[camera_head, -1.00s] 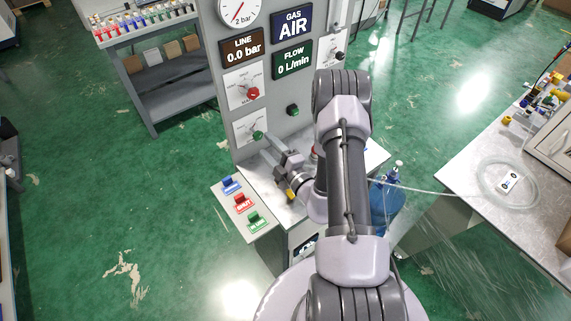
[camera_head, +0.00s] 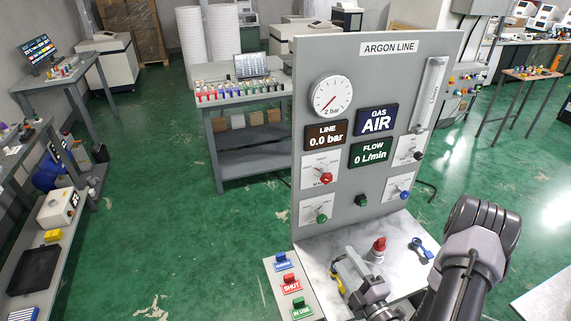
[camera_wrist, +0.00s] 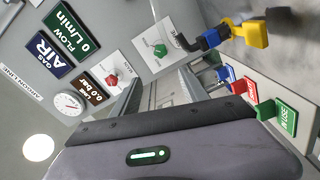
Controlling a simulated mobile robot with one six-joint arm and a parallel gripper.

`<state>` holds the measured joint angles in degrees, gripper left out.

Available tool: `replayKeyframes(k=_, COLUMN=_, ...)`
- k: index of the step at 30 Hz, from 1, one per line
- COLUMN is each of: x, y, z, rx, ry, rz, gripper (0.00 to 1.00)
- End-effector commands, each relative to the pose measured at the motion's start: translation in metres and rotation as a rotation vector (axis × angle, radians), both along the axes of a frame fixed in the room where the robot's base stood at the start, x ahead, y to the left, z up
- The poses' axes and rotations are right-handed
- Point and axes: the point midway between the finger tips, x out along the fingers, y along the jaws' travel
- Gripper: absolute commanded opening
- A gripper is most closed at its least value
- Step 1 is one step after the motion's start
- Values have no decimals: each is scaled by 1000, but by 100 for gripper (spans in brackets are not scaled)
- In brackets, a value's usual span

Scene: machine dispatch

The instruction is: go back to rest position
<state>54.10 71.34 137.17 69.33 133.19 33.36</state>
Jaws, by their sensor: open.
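My gripper (camera_head: 345,270) is low over the panel's counter, in front of the ARGON LINE panel (camera_head: 300,170). Its two grey fingers are apart, and I see nothing held between them. In the wrist view the spread fingers of my gripper (camera_wrist: 168,88) point toward the panel, with its green knob (camera_wrist: 160,50) and red knob (camera_wrist: 112,80) beyond. My arm comes in from the lower right in the head view and hides part of the counter.
The counter holds a red cone-shaped piece (camera_head: 378,248) and a blue wrench-like piece (camera_head: 421,250). A yellow and blue fitting (camera_wrist: 232,36) shows close by in the wrist view. Blue, red SHUT (camera_head: 290,284) and green IN USE tags stand on the left ledge. Green floor lies open to the left.

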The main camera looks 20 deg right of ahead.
Motion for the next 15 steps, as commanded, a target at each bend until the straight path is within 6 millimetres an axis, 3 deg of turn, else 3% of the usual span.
replayKeyframes(k=2, x=14, y=25, z=23, rx=-110, ry=-62, rz=133, gripper=52)
replayKeyframes(k=4, x=23, y=75, z=59, rx=-304, ry=-173, rz=361, gripper=52)
replayKeyframes(k=6, x=11, y=141, z=93, rx=-571, ry=-332, rz=650, gripper=52)
replayKeyframes(k=8, x=-17, y=196, z=109, rx=-834, ry=-496, rz=904, gripper=52)
replayKeyframes(k=9, x=-42, y=224, z=112, rx=-1014, ry=-616, rz=1062, gripper=52)
replayKeyframes(k=10, x=-62, y=241, z=111, rx=-1152, ry=-710, rz=1173, gripper=52)
replayKeyframes(k=12, x=-106, y=262, z=100, rx=-1488, ry=-944, rz=1409, gripper=52)
replayKeyframes(k=15, x=-149, y=258, z=78, rx=-1998, ry=-1313, rz=1667, gripper=52)
